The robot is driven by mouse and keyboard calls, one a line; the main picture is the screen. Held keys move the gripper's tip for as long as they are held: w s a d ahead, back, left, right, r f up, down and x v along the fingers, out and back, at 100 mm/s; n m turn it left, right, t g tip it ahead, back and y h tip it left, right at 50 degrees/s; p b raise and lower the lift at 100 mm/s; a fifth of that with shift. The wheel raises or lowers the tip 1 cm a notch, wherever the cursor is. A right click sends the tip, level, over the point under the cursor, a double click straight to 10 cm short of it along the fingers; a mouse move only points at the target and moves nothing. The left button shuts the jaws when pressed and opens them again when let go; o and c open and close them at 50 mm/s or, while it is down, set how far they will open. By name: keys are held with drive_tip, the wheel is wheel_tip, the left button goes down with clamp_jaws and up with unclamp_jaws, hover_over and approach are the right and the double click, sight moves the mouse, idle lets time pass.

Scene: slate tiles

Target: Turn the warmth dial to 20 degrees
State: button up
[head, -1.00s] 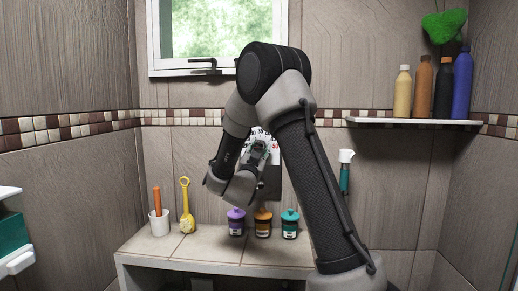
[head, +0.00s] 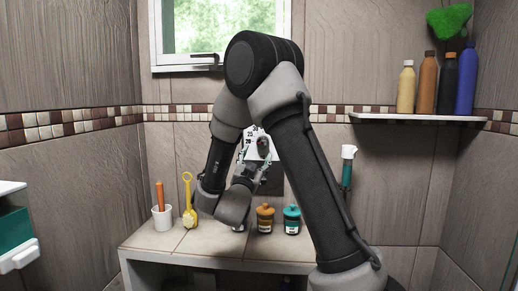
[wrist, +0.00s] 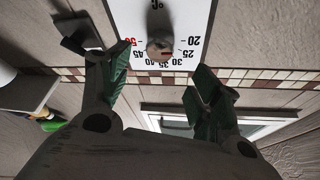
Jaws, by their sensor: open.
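The warmth dial is a dark round knob (wrist: 158,48) on a white scale plate (wrist: 190,15). In the wrist view, which is upside down, black numbers run from 20 at right to a red 50 at left. A small red mark shows on the knob's rim, towards the 30 to 35 side; its exact reading is unclear. In the head view the knob (head: 263,145) and plate (head: 251,148) show between my arm links. My gripper (wrist: 160,60) is open and empty, its green-padded fingers on either side of the knob in the picture. Contact cannot be told.
Below the dial, a tiled bench (head: 190,246) holds a cup (head: 162,219), a yellow brush (head: 189,215), an orange-capped bottle (head: 265,218) and a teal bottle (head: 292,220). A shelf (head: 415,119) holds several bottles.

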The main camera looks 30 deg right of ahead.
drive_tip(key=shift+v, duration=1.65)
